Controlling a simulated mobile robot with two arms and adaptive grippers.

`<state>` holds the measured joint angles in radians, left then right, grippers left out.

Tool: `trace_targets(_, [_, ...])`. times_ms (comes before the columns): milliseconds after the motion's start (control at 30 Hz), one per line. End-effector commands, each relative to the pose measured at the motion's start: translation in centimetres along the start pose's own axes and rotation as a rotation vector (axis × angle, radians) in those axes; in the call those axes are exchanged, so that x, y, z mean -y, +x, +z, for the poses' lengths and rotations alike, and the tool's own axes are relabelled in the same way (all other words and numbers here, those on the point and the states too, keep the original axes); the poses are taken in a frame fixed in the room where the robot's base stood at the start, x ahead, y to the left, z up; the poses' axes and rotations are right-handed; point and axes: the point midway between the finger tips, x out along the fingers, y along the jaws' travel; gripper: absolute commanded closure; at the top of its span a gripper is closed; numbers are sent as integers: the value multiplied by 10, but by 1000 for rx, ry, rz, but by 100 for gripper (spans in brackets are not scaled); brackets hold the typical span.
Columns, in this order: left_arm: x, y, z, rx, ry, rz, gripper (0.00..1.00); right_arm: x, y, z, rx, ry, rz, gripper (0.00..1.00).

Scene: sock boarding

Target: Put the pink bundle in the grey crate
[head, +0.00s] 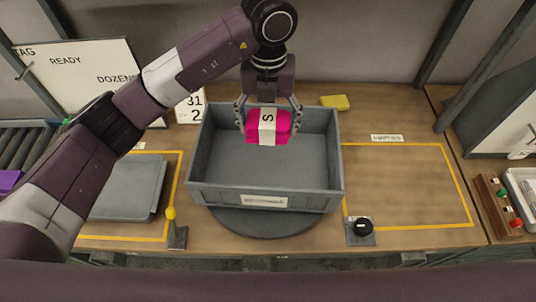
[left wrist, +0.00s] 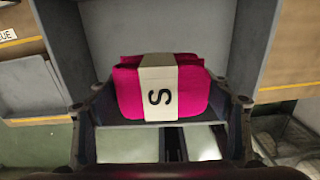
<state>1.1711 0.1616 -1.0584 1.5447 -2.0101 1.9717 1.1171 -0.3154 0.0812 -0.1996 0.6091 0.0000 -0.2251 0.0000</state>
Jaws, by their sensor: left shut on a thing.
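The pink bundle (head: 283,126) has a pale band marked "S" around its middle. My left gripper (head: 268,122) is shut on it, with one finger at each end. The bundle is at the back part of the grey crate (head: 265,201), within its outline as seen from the head; I cannot tell whether it touches the floor. The left wrist view shows the bundle (left wrist: 200,92) between the two fingers (left wrist: 160,115), with the grey crate wall (left wrist: 100,35) around. The crate looks otherwise empty. My right gripper is not in view.
The crate stands on a round dark turntable (head: 265,224). A grey lid or tray (head: 128,190) lies in the left yellow outline. The right yellow outline (head: 410,190) is empty. A yellow block (head: 335,102) lies behind the crate, and a black knob (head: 364,227) stands at the front.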

Motion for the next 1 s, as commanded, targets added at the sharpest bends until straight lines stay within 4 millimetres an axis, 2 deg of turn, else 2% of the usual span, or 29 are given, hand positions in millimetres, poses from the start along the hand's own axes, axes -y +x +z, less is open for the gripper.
trace_targets(33, [0, 11, -1, -6, -2, 0, 55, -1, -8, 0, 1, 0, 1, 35])
trace_targets(167, [0, 46, -1, -4, -2, 0, 55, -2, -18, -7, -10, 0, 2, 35])
trace_targets(333, [0, 83, -1, -3, -1, 0, 55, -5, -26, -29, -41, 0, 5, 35])
trace_targets(467, [0, 97, 0, 0, -1, -1, 55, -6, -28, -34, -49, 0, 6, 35])
trace_targets(567, [0, 105, 1, 1, -1, -1, 55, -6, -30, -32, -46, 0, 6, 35])
trace_targets(800, [0, 138, 0, 0, -1, 0, 55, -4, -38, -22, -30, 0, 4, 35])
trace_targets(1000, [0, 144, 2, 4, 0, -1, 55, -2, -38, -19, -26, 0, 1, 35])
